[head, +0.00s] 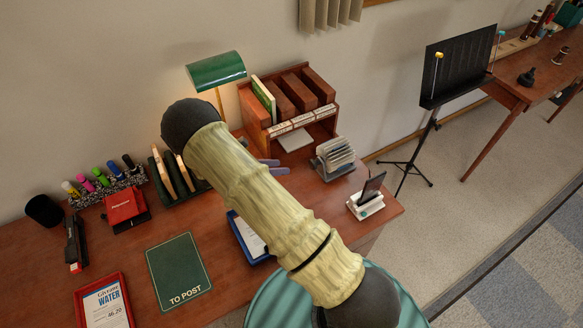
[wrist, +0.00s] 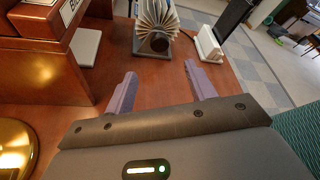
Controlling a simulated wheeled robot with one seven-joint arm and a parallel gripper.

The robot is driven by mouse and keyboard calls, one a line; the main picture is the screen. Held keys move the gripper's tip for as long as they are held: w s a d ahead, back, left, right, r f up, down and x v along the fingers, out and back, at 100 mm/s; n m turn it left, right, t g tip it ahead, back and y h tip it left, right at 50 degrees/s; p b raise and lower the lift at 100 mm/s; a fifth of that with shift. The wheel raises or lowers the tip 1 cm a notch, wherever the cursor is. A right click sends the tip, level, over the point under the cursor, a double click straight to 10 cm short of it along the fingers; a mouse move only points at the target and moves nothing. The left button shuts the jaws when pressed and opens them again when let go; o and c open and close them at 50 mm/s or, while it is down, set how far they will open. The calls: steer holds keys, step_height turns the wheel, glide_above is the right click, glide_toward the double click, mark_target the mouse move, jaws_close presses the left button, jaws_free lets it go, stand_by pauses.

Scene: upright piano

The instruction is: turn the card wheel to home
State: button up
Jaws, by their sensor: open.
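The card wheel (head: 335,157) stands on the desk to the right of the wooden shelf unit, its pale cards fanned out. In the wrist view the card wheel (wrist: 157,28) is at the top, with a dark round hub facing me. My gripper (wrist: 158,80) is open and empty, its two purple fingers pointing toward the wheel and apart from it. In the head view my arm hides most of the gripper, and only the purple fingers (head: 272,166) show, left of the wheel. I cannot read any card's label.
A phone on a white stand (head: 367,199) is close to the right of the wheel. The wooden shelf unit (head: 262,112) with binders stands behind. A green lamp (head: 215,70), a green "TO POST" mat (head: 180,272) and a blue tray (head: 243,240) are also on the desk.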

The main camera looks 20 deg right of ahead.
steer(key=v, duration=0.6)
steer(key=shift+b, duration=0.35)
steer(key=s+d+r+m+t+y+p, duration=0.1)
steer(key=s+d+r+m+y+p, duration=0.1)
steer(key=s+r+m+y, duration=0.5)
steer(key=s+d+r+m+t+y+p, duration=0.1)
steer(key=s+d+r+m+y, duration=0.3)
steer(key=m, duration=1.2)
steer(key=s+r+y, duration=0.3)
steer(key=s+r, duration=0.3)
steer(key=r, duration=0.1)
steer(key=shift+d+m+p, duration=0.25)
steer(key=shift+m+p, duration=0.1)
steer(key=shift+m, duration=0.05)
steer(key=shift+s, duration=0.1)
